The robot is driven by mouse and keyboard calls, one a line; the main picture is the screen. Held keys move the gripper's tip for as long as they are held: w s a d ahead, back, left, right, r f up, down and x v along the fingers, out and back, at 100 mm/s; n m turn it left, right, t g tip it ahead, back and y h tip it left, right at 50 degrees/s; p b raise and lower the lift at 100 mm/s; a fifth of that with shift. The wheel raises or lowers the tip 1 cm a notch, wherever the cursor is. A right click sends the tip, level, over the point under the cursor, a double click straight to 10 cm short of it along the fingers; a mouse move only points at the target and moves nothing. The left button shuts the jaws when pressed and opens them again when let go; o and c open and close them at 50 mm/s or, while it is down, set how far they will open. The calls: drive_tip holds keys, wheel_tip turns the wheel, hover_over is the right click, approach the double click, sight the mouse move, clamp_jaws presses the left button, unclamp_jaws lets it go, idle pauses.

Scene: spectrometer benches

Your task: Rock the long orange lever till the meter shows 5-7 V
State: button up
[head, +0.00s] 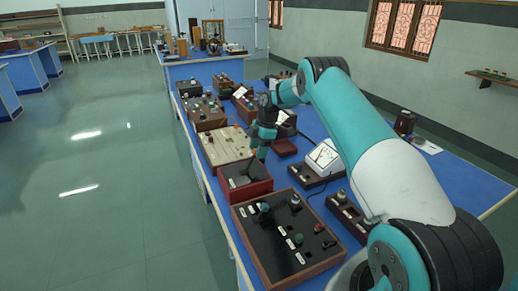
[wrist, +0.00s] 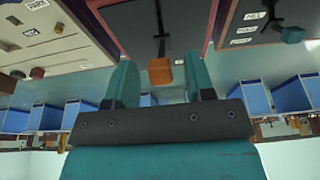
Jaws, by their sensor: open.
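A long lever with an orange block tip (wrist: 160,70) and a dark stem stands on a red box (wrist: 187,12). In the wrist view the orange tip sits between my gripper's two teal fingers (wrist: 161,84), with gaps on both sides. My gripper (head: 257,147) is open. In the head view it is just above the red box (head: 262,187), and the lever tip cannot be made out there. A white-faced meter (head: 324,157) stands to the right of the red box; its reading is too small to tell.
A black-topped control box (head: 278,252) with knobs is in front of the red box. A cream panel (head: 217,152) lies behind it. More boxes and dials crowd the blue bench (head: 452,184). Open floor (head: 110,200) lies to the left.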

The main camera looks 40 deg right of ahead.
drive_tip(key=shift+r, duration=0.15)
drive_tip(key=w+p+v, duration=0.1)
drive_tip(key=p+v, duration=0.5)
drive_tip(key=v, duration=1.1)
drive_tip(key=shift+s, duration=0.5)
idle(0.6)
